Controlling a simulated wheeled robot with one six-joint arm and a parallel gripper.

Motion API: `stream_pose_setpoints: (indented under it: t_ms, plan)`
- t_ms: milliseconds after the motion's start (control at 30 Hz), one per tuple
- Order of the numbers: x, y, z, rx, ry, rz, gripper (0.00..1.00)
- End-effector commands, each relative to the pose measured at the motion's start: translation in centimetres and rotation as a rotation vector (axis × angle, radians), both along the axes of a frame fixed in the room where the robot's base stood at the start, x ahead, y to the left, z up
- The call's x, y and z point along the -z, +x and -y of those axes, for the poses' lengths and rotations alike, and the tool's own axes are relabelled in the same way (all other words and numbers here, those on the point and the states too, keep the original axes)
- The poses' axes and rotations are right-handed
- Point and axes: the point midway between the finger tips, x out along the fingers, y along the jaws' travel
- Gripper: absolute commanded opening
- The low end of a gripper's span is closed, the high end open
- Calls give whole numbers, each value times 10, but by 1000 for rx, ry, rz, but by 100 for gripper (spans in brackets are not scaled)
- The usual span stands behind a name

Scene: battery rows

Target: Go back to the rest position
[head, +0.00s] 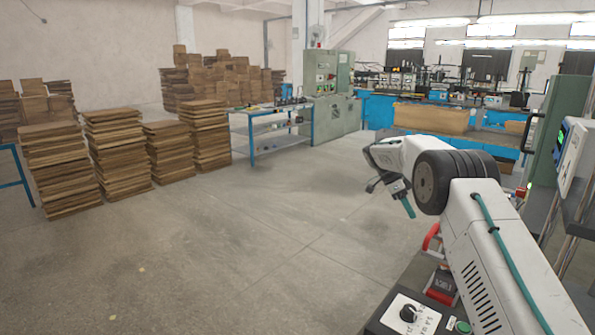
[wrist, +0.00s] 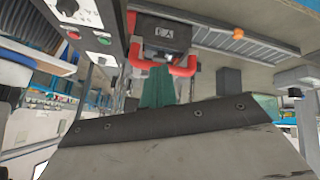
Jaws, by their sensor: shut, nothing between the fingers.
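My arm reaches in from the lower right of the head view, its far end bent over and hanging above the floor. My gripper (head: 407,203) is at that end, with teal fingers pointing down. It is shut and empty, and clear of the stacks and tables. In the wrist view the teal fingers of my gripper (wrist: 157,88) show beyond the grey edge of my wrist, in front of a red-handled black part.
Several stacks of brown boards (head: 115,150) stand on the left. A blue-framed table (head: 262,112) and a grey-green cabinet (head: 330,85) stand at the back. A green cabinet (head: 565,110) is close on the right. The middle floor (head: 270,230) is clear.

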Motion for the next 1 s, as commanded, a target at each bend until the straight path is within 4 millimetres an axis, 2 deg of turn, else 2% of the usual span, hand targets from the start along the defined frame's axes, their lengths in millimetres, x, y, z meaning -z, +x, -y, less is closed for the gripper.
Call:
stream_pose_setpoints:
  t_ms: [33, 133, 300, 500, 800, 1000]
  plan:
    - [12, -9, -3, -84, 64, -64, 0]
    - [10, -31, -11, -276, 208, -164, 0]
    - [-16, -77, -27, -573, 422, -271, 0]
    - [-51, -135, -44, -851, 592, -325, 0]
    - [-95, -231, -66, -1200, 753, -345, 0]
    - [-114, -299, -79, -1399, 811, -332, 0]
